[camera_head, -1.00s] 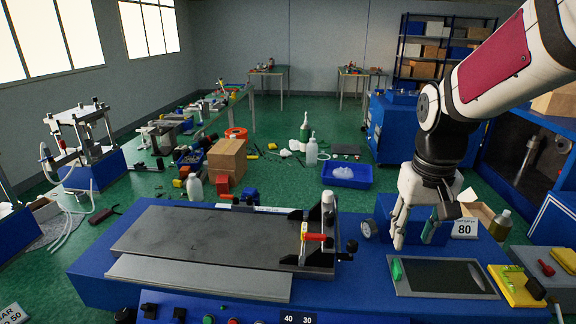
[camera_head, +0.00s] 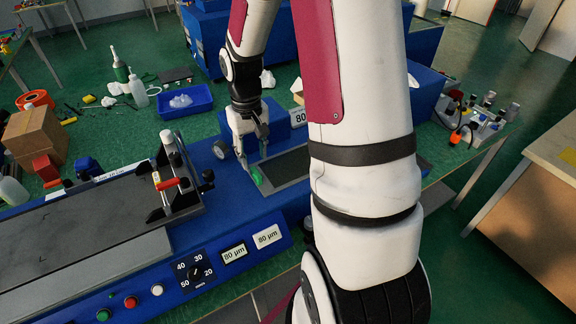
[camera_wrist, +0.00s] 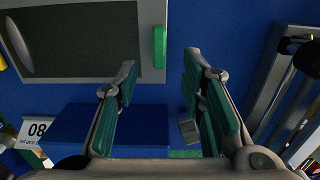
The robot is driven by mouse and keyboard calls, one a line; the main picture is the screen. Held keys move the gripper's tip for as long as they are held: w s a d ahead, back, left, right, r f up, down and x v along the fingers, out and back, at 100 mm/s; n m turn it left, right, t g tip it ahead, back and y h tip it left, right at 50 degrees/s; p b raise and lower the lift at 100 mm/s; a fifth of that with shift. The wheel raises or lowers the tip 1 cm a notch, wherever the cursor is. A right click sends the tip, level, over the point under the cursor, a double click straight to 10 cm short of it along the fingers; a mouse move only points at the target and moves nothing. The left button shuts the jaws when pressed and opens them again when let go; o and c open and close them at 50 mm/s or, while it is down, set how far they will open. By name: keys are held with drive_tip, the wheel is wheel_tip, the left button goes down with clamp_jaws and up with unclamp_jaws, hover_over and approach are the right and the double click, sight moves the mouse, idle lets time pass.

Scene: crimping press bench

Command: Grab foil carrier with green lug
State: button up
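The foil carrier is a flat plate with a grey frame and dark centre (camera_head: 285,167), lying on the blue bench. In the wrist view it fills the upper left (camera_wrist: 80,40). Its green lug (camera_head: 256,176) is at the left end in the head view and upright at the plate's edge in the wrist view (camera_wrist: 159,47). My gripper (camera_head: 253,157) points down just above the lug. In the wrist view its teal-padded fingers (camera_wrist: 159,65) are spread, with the lug between their tips in the picture. I cannot tell any contact. My arm hides the carrier's right part.
A blue block with a white "80" sign (camera_head: 298,117) stands behind the carrier. A dark plate bed (camera_head: 80,225) with a red-handled clamp frame (camera_head: 172,183) is to the left. A dial and "80 µm" labels (camera_head: 268,236) are on the front panel.

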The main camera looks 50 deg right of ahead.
sight(256, 172)
drive_tip(key=shift+s+f+p, duration=0.15)
drive_tip(key=shift+f+p, duration=0.1)
drive_tip(key=shift+f, duration=1.15)
drive_tip(key=shift+s+f+p, duration=0.15)
drive_tip(key=shift+f+p, duration=0.05)
drive_tip(key=shift+f, duration=1.15)
drive_tip(key=shift+c, duration=0.3)
clamp_jaws()
